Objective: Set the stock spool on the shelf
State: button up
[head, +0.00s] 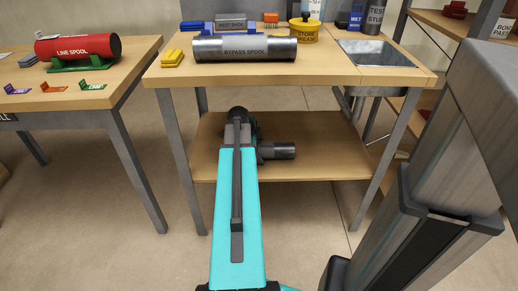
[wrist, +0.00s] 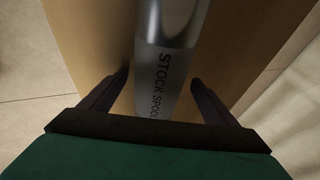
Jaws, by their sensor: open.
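The stock spool (wrist: 160,75) is a grey metal cylinder with its name printed on it, lying on the wooden lower shelf. It also shows in the head view (head: 280,151), partly hidden behind my arm. The shelf (head: 330,160) is under the middle bench. My gripper (wrist: 158,78) is open, one dark finger on each side of the spool in the wrist view. I see a gap between each finger and the spool. In the head view my gripper is mostly hidden behind my arm.
On the bench top (head: 320,74) above lie the bypass spool (head: 245,48), a yellow tin (head: 304,31), yellow blocks (head: 172,57) and a sink (head: 375,53). The red line spool (head: 78,46) rests on the left table. Bench legs flank the shelf; its right part is bare.

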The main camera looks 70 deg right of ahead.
jog(key=shift+a, duration=0.15)
jog(key=shift+p+v, duration=2.05)
jog(key=shift+v, duration=1.4)
